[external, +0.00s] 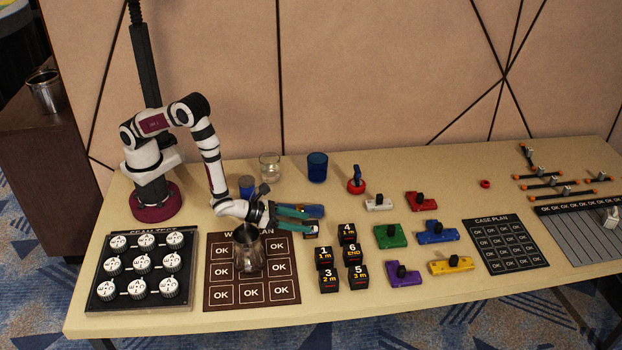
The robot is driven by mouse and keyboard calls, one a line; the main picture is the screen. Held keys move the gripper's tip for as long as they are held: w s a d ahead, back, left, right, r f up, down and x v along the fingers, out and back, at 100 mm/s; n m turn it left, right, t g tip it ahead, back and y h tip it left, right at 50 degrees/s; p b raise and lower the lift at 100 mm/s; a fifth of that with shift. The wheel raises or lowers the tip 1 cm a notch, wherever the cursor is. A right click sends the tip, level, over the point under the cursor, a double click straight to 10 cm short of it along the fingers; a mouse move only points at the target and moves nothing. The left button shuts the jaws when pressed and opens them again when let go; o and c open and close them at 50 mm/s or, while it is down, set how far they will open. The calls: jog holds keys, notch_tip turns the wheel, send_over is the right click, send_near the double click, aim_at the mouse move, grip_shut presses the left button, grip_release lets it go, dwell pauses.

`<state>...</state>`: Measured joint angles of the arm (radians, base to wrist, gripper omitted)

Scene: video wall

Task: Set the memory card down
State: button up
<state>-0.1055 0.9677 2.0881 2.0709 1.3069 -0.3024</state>
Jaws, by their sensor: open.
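My gripper (308,222) has teal fingers and reaches right, low over the table near the back right of the brown WALL PLAN board (211,270). Its jaws are open. A small dark piece with a pale mark (311,230) is at the fingertips; it may be the memory card, but it is too small to be sure. I cannot tell whether it touches the table or a finger. A blue piece (314,211) is just behind it, partly hidden by the fingers.
A metal pitcher (249,254) stands on the board, beneath my wrist. Several numbered black cubes (326,257) stand just right of the gripper. A clear glass (269,167) and blue cup (317,167) stand behind. Coloured blocks (390,236) lie farther right. Bare table lies before the CASE PLAN board (504,245).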

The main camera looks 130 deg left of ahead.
jog(key=s+a+r+n+g+y, duration=0.2)
jog(key=s+r+n, duration=0.1)
jog(key=r, duration=0.5)
jog(key=s+a+r+n+g+y, duration=0.1)
jog(key=s+a+r+n, duration=0.2)
jog(key=r, duration=0.5)
jog(key=s+d+r+n+g, duration=0.2)
jog(key=s+r+n+g, duration=0.3)
jog(key=s, duration=0.5)
jog(key=s+d+f+n+g+h, duration=0.1)
jog(key=s+d+f+n+h, duration=0.2)
jog(key=s+d+n+h, duration=0.7)
jog(key=s+d, duration=0.7)
jog(key=shift+s+d+f+g+h, duration=0.2)
jog(key=shift+s+d+g+h, duration=0.05)
jog(key=shift+d+g+h, duration=0.05)
